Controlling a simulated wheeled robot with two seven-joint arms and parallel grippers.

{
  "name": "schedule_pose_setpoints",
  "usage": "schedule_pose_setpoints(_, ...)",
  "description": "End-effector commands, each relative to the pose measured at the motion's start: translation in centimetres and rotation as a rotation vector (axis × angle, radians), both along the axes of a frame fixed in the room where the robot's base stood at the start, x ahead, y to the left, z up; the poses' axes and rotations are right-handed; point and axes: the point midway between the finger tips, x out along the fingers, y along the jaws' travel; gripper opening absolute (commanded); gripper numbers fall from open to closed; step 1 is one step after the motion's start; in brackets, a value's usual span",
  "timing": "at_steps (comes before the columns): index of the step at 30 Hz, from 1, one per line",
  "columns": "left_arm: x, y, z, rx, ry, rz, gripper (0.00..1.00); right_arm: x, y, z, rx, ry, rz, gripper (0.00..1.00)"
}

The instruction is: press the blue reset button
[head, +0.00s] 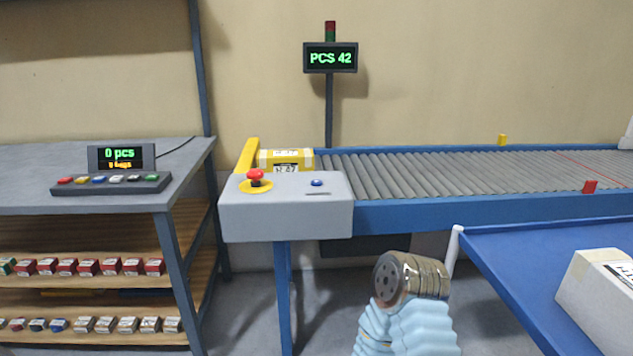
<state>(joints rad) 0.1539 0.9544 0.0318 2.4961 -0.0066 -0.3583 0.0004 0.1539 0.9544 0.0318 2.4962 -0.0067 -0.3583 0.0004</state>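A small round blue button (317,183) sits on top of the grey control box (285,217) at the near end of the conveyor. A red mushroom button (255,176) on a yellow base is to its left. Another blue button (98,180) is in the row on the dark button panel (150,185) on the left bench. No label naming either blue button can be read. A metal-ended arm part with a light blue sleeve, likely mine, rises at the bottom right of centre, in front of and below the box. No gripper fingers show.
The roller conveyor (430,171) runs right, with a yellow box (285,161) at its left end. A blue table (520,255) holds a white box (600,300) at right.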

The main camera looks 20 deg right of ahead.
Motion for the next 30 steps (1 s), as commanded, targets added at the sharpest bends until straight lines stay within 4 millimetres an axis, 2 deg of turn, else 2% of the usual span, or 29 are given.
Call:
schedule_pose_setpoints(1, 0.00, 0.00, 0.00, 0.000, 0.000, 0.000, 0.43, 0.00, 0.00, 0.00, 0.000, 0.000, 0.000, 0.35)
schedule_pose_setpoints(8, 0.00, 0.00, 0.00, 0.000, 0.000, 0.000, 0.43, 0.00, 0.00, 0.00, 0.000, 0.000, 0.000, 0.00)
schedule_pose_setpoints(30, 0.00, 0.00, 0.00, 0.000, 0.000, 0.000, 0.43, 0.00, 0.00, 0.00, 0.000, 0.000, 0.000, 0.00)
